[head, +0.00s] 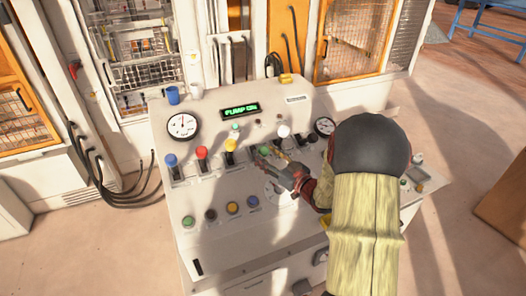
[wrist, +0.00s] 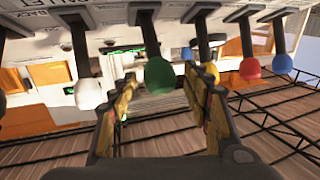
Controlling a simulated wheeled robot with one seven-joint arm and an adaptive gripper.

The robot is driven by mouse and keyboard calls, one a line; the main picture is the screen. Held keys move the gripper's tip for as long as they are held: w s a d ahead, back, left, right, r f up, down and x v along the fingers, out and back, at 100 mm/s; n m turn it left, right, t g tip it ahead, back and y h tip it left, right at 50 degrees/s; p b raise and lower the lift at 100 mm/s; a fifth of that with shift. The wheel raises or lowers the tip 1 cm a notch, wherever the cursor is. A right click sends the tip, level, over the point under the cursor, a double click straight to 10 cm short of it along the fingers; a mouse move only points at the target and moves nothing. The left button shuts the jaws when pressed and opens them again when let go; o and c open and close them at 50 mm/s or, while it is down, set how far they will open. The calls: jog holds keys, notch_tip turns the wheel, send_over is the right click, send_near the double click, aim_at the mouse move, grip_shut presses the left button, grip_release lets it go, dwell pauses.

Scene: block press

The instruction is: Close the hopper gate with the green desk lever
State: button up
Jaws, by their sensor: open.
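The green desk lever (head: 264,151) stands in the row of levers on the desk, with its round green knob just at my gripper's fingertips. In the wrist view the green knob (wrist: 159,75) appears between the two fingers, on a dark stalk. My gripper (head: 272,160) reaches in from the right over the desk. It is open, with a finger on each side of the knob in the wrist view (wrist: 160,82). I cannot tell whether either finger touches it. The hopper gate cannot be made out.
A yellow-knobbed lever (head: 230,145), a red one (head: 202,152) and a blue one (head: 170,160) stand left of the green lever. A white-knobbed lever (head: 284,131) stands to its right. Push buttons (head: 232,208) line the desk's front. A lit display (head: 240,110) reads "PUMP ON".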

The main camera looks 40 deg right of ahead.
jog(key=shift+w, duration=1)
jog(key=shift+c, duration=1.4)
grip_shut()
